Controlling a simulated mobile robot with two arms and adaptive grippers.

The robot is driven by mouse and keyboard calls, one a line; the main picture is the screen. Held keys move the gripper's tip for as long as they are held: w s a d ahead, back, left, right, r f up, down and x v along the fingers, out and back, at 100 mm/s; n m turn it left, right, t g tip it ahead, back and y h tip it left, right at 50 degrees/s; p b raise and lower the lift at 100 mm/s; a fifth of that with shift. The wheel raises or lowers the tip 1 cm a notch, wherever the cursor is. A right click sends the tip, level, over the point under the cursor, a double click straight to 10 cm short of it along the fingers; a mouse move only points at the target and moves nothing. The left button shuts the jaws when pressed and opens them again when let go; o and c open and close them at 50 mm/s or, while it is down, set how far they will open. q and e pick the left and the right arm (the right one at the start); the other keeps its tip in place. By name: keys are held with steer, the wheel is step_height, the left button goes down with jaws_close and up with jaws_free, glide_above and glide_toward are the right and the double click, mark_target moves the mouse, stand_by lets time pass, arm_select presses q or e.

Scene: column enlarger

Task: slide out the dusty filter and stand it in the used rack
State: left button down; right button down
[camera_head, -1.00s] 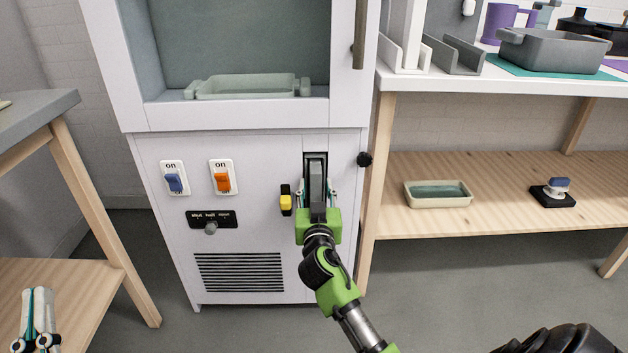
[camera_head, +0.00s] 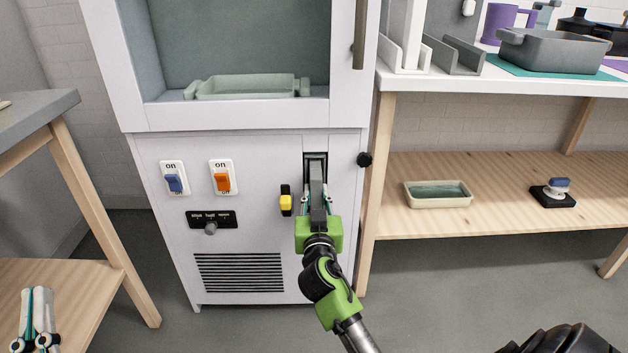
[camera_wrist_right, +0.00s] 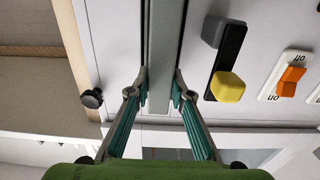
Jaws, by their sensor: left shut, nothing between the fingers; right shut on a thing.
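The grey filter (camera_head: 316,180) is partly out of the tall dark slot (camera_head: 316,158) in the lower right of the white cabinet's front. My right gripper (camera_head: 317,205) is shut on the filter, with one finger on each side. The right wrist view shows the filter (camera_wrist_right: 160,50) as a long grey bar between the teal-padded fingers (camera_wrist_right: 159,97). How much of it is still inside is hidden. Two slotted racks, a white one (camera_head: 395,57) and a grey one (camera_head: 454,57), stand on the right table; no label shows which is the used one. My left gripper (camera_head: 38,312) is shut and empty at the lower left.
Beside the slot are a yellow latch (camera_head: 286,202), a black knob (camera_head: 364,160), an orange switch (camera_head: 222,182) and a blue switch (camera_head: 174,183). The right table (camera_head: 490,88) also holds a grey bin (camera_head: 555,52). The floor before the cabinet is clear.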

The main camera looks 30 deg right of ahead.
steer(key=shift+v, duration=0.9)
arm_select(q)
steer(key=shift+s+r, duration=0.15)
steer(key=shift+r, duration=0.15)
arm_select(e)
steer(key=c, duration=1.7)
jaws_free()
steer(key=o, duration=1.5)
steer(key=shift+s+d, duration=0.1)
arm_select(q)
steer(key=shift+d, duration=0.2)
arm_select(e)
steer(key=shift+o, duration=1)
arm_select(q)
steer(key=shift+a, duration=0.25)
arm_select(e)
steer(key=shift+a, duration=0.35)
